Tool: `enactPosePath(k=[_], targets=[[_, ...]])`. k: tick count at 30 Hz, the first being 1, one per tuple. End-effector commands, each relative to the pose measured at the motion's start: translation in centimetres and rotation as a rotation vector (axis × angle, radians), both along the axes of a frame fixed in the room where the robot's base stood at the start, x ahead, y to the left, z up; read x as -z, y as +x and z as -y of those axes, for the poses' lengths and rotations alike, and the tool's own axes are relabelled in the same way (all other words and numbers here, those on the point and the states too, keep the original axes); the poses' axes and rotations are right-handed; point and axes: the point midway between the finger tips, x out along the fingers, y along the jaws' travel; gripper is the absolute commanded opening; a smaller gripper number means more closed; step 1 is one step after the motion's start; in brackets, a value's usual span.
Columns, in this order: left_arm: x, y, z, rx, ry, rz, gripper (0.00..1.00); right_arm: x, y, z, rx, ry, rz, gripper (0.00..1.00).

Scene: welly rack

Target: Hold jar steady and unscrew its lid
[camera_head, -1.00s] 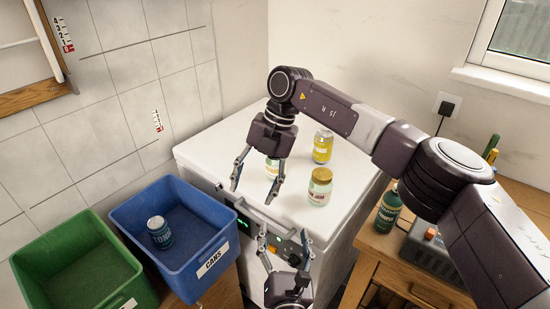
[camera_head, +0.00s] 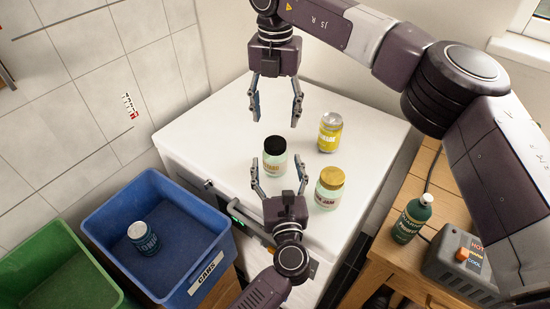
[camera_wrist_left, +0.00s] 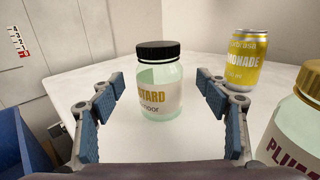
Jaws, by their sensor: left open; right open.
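A glass mustard jar (camera_head: 275,160) with a black lid (camera_head: 275,144) stands upright on the white worktop. A second jar (camera_head: 329,190), with a gold lid and a jam label, stands to its right. My left gripper (camera_head: 277,178) is open just in front of the mustard jar. In the left wrist view the mustard jar (camera_wrist_left: 160,95) stands ahead between the open fingers, apart from them. My right gripper (camera_head: 275,114) is open above and behind the mustard jar, its fingers pointing down and empty.
A yellow lemonade can (camera_head: 330,133) stands behind the jam jar. A blue bin (camera_head: 205,250) holding a can (camera_head: 143,238) and a green bin (camera_head: 60,275) are at the left. A wooden table (camera_head: 385,270) with a green bottle (camera_head: 410,220) is at the right.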

Motion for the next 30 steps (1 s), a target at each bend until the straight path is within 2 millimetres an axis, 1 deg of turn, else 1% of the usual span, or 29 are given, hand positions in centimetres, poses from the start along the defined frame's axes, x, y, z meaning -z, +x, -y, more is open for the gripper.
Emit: enactPosePath(k=[1,3,7,12,19,30], targets=[[-0.2,0.9,-0.2,-0.001,0.003,0.004,0.69,0.0,0.0,0.0,0.000,0.000,-0.001,0.55],[-0.1,1.9,-0.3,-0.001,0.002,0.003,0.69,0.1,0.0,0.0,0.000,0.001,-0.001,0.55],[-0.1,3.2,-0.4,-0.001,0.001,0.002,0.69,0.1,0.0,0.0,0.000,0.001,-0.001,0.55],[0.0,3.9,-0.5,-0.001,0.001,0.001,0.69,0.0,0.0,0.0,0.000,0.001,-0.001,0.55],[0.0,3.9,-0.5,-0.001,0.001,0.000,0.68,0.0,0.0,0.0,0.000,0.001,-0.001,0.55],[0.0,3.8,-0.5,-0.001,0.001,0.001,0.27,0.0,0.0,0.0,0.000,0.001,-0.001,0.55]])
